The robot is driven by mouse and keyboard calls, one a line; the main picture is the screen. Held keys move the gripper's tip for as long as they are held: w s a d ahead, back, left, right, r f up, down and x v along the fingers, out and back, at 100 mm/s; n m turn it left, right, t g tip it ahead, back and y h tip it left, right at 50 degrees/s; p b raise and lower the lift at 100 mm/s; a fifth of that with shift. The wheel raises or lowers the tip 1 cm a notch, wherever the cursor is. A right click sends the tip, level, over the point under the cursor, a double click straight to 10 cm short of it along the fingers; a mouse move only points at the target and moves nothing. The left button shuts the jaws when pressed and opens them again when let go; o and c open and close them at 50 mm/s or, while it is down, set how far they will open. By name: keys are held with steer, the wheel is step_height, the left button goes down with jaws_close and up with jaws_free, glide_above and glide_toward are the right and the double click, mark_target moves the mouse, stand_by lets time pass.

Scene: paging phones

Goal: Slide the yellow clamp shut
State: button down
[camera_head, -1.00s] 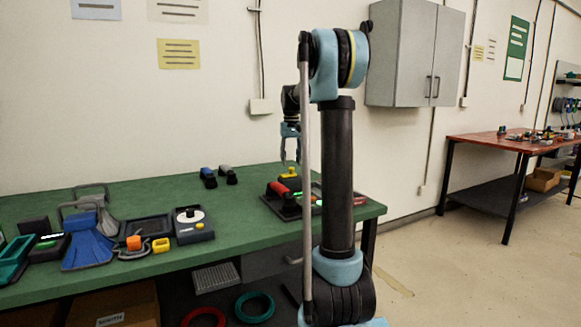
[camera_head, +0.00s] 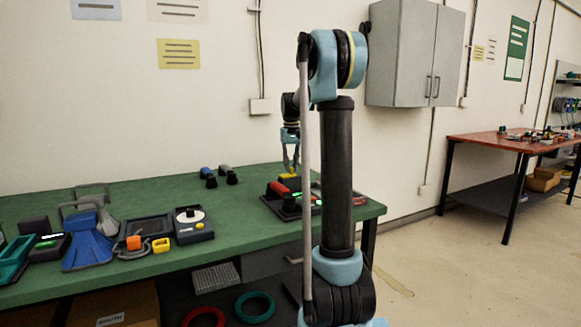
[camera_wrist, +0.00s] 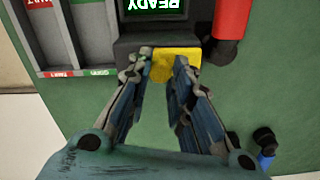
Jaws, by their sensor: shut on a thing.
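The yellow clamp (camera_wrist: 176,65) sits at the edge of a dark unit with a READY display (camera_wrist: 154,6), upside down in the wrist view. My gripper (camera_wrist: 166,60) is shut on the clamp, one fingertip on either side of it.
A red handle (camera_wrist: 230,35) stands close beside the clamp. A grey tray (camera_wrist: 60,35) with red and green labels lies on its other side. A blue-and-black part (camera_wrist: 264,148) lies nearby. The green table (camera_head: 130,192) has several devices at the left.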

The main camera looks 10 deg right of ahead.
mark_target(280, 178)
steer(key=shift+s+a, duration=0.25)
steer(key=shift+a, duration=0.6)
steer(key=shift+s+a, duration=0.25)
steer(key=shift+a, duration=0.6)
steer(key=shift+s+a, duration=0.25)
steer(key=shift+a, duration=0.6)
steer(key=c, duration=1.4)
jaws_free()
steer(key=shift+a, duration=0.1)
steer(key=shift+r, duration=0.1)
steer(key=shift+r, duration=0.3)
step_height(280, 178, up, 11)
steer(key=shift+r, duration=0.1)
